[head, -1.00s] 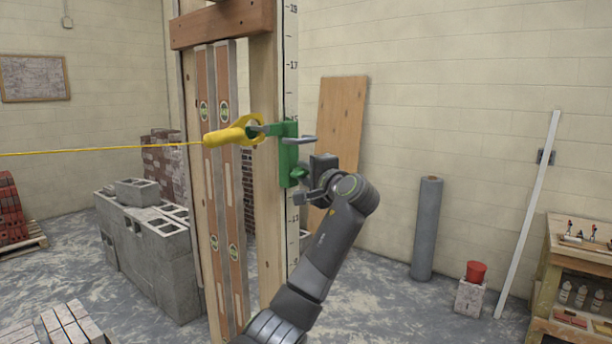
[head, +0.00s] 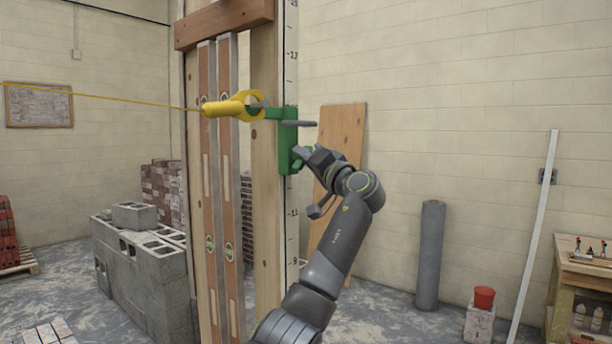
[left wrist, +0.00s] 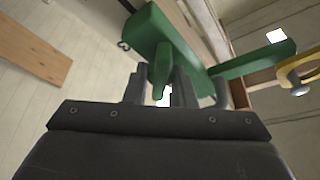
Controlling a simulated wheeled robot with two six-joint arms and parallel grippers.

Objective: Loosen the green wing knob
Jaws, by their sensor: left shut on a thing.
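The green wing knob (left wrist: 158,84) sits between the fingers of my left gripper (left wrist: 161,88) in the left wrist view. In the head view my left gripper (head: 305,158) is shut on it and mostly hides it. The knob is on the lower part of a green clamp (head: 286,140), which is on the wooden post beside a numbered scale. The clamp body (left wrist: 146,34) also shows above the fingers in the left wrist view. My right gripper is in neither view.
A yellow line holder (head: 232,105) hangs on the clamp's arm, with a taut yellow line running left. A grey bar (head: 299,123) sticks out right of the clamp above my gripper. A plywood board (head: 341,135) leans on the wall behind.

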